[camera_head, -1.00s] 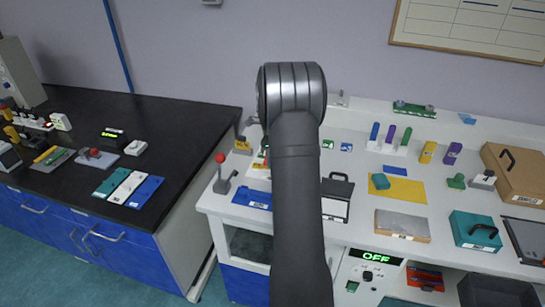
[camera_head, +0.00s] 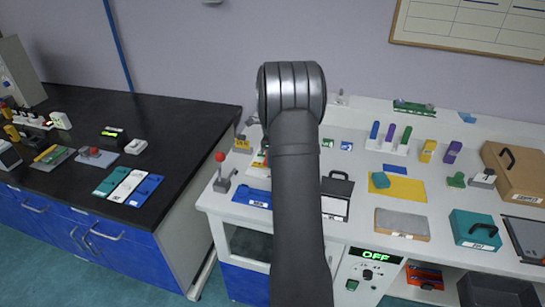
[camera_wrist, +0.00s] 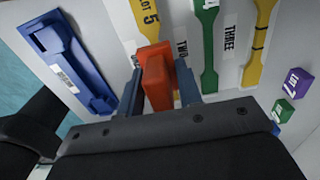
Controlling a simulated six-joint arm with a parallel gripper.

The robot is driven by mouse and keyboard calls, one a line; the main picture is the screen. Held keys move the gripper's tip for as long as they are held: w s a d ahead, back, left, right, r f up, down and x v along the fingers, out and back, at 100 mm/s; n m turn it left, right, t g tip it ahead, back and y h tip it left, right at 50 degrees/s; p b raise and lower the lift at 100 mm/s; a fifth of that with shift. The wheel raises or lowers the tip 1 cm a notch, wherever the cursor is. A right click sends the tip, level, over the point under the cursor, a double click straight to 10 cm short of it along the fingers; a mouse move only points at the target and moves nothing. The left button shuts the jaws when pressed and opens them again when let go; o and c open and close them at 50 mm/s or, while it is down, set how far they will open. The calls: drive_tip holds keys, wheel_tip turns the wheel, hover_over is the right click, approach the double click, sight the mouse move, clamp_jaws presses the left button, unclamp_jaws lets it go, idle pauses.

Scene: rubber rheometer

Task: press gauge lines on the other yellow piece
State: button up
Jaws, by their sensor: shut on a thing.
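In the wrist view my gripper (camera_wrist: 160,78) is shut on an orange-red block-like stamp (camera_wrist: 155,72). The stamp is over the lower part of a yellow dumbbell-shaped piece (camera_wrist: 147,18) with "LOT 5" on its wide end, hiding the rest of it. I cannot tell whether the stamp touches it. A second yellow piece (camera_wrist: 258,45) lies at the right and carries dark cross lines. A green piece (camera_wrist: 207,50) lies between them, by the printed words "TWO" and "THREE". In the head view my arm hides the gripper and the pieces.
A blue tray-like holder (camera_wrist: 68,60) lies left of the pieces. Small purple (camera_wrist: 283,106) and green (camera_wrist: 275,129) blocks are at the right.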

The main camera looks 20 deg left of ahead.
drive_tip(key=shift+f, duration=0.3)
idle(0.9)
drive_tip(key=shift+r, duration=3.6)
